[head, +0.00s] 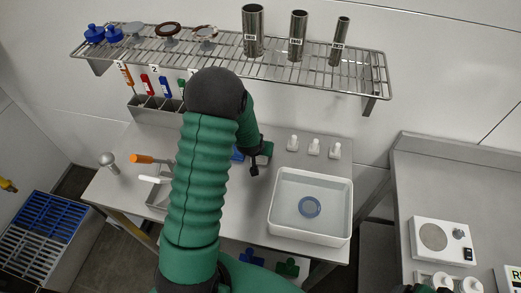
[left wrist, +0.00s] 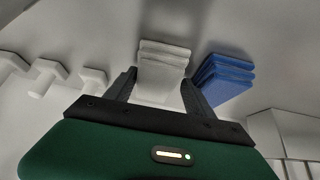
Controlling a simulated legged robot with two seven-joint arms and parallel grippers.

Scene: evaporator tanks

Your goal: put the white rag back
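A stack of folded white rags (left wrist: 165,55) shows in the left wrist view, straight ahead of my left gripper (left wrist: 158,80). The gripper's two fingers are spread, one at each side of a white piece at the near end of the stack. I cannot tell whether they touch it. A stack of folded blue rags (left wrist: 226,76) lies just to the right. In the head view my left gripper (head: 257,168) is low over the table, beside a blue rag (head: 238,153); the white rags are hidden behind my arm.
A wire shelf (head: 225,62) with metal cylinders hangs above.

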